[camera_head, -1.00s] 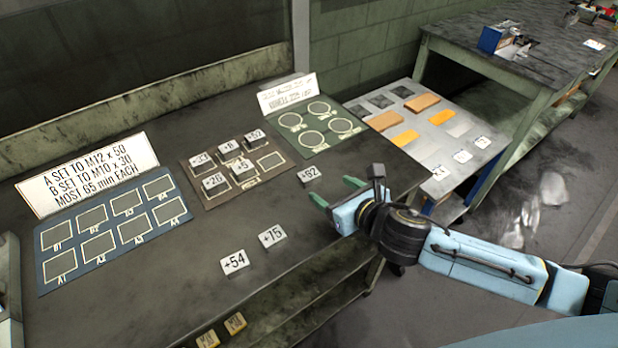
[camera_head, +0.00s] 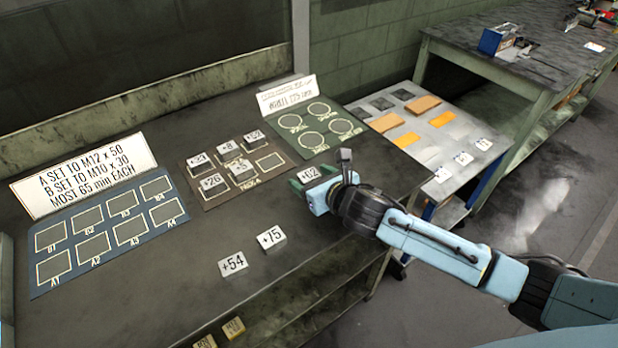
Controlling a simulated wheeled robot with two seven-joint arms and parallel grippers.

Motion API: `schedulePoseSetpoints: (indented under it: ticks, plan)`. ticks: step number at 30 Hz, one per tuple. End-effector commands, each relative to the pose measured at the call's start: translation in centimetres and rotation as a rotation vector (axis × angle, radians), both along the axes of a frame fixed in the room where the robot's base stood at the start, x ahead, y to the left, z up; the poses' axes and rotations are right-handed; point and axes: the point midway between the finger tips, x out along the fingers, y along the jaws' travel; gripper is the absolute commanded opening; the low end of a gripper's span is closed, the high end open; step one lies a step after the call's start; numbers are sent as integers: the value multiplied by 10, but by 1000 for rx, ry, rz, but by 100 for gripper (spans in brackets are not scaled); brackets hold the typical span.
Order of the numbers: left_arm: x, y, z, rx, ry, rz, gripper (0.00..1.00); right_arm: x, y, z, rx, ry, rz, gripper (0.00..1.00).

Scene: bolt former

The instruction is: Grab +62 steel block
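A small steel block whose blurred label reads like +62 (camera_head: 309,174) sits on the dark bench top, right of the brown mat. My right gripper (camera_head: 311,178) is at this block, with its green fingertips on either side of it. The fingers look apart, about as wide as before, and the block still seems to rest on the bench. Whether a finger touches it cannot be told. The block's near side is partly hidden by the gripper. My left gripper is not in view.
Blocks +54 (camera_head: 233,264) and +75 (camera_head: 271,239) stand near the bench's front edge. Several numbered blocks sit on the brown mat (camera_head: 222,200). A blue mat (camera_head: 75,268) lies left and a green mat (camera_head: 318,146) behind. The bench between is clear.

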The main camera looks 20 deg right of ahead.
Motion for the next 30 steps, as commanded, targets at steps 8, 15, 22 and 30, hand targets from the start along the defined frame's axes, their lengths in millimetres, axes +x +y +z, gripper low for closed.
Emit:
schedulePoseSetpoints:
  ticks: [8, 15, 22, 30]
  plan:
    - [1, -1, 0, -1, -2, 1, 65, 0, 0, 0, -1, 1, -1, 32]
    - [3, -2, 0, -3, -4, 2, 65, 0, 0, 1, 1, -2, 0, 11]
    - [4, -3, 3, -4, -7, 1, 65, 0, -1, 8, 0, -4, 0, 11]
    - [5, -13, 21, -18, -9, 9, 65, 1, -1, 61, -1, -7, 1, 11]
